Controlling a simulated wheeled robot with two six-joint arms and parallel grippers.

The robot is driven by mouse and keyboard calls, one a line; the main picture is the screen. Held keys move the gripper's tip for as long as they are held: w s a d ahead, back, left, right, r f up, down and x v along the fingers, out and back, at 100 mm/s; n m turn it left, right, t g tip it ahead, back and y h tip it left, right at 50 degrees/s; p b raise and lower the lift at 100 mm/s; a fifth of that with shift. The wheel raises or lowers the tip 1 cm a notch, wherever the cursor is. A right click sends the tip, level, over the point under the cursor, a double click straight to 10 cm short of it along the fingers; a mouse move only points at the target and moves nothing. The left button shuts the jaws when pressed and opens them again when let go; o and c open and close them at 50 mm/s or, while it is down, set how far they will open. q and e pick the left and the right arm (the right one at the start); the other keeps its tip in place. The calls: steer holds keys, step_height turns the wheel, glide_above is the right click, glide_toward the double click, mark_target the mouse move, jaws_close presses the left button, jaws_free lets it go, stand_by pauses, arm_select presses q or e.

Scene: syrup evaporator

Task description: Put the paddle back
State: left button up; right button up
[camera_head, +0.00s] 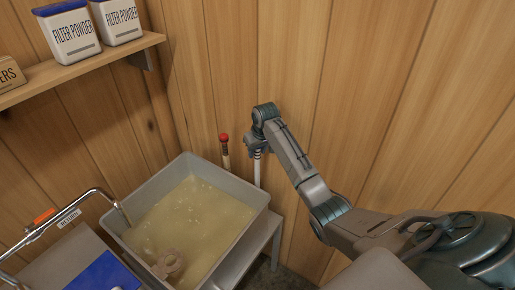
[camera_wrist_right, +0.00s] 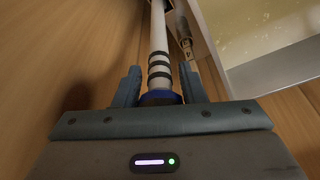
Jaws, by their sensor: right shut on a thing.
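My right gripper (camera_head: 257,148) is beside the wood wall, just beyond the far right corner of the pan. It is shut on the paddle, whose white shaft (camera_head: 257,172) hangs below the gripper in the head view. In the right wrist view the paddle's shaft (camera_wrist_right: 158,40) has dark bands and a blue collar between the fingers (camera_wrist_right: 160,88). The paddle's lower end is hidden, so I cannot tell what it touches. My left gripper is not in view.
A grey pan (camera_head: 258,196) holds yellowish liquid, with a tan piece (camera_head: 167,265) at its near edge. A red-topped stick (camera_head: 224,150) stands close left of my right gripper. A pipe with an orange part (camera_head: 45,216) is at left. A shelf (camera_head: 80,68) holds filter powder tubs.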

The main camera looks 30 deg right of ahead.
mark_target(257, 158)
steer(key=shift+f+b, duration=0.45)
steer(key=shift+f, duration=1.45)
steer(key=o, duration=2)
steer(key=shift+c, duration=0.2)
steer(key=p+v, duration=0.3)
steer(key=shift+r+p, duration=0.15)
steer(key=shift+p, duration=0.2)
steer(key=shift+p+v, duration=0.4)
steer(key=shift+v, duration=0.6)
steer(key=v, duration=0.2)
steer(key=shift+s+r, duration=0.15)
steer(key=shift+r, duration=0.2)
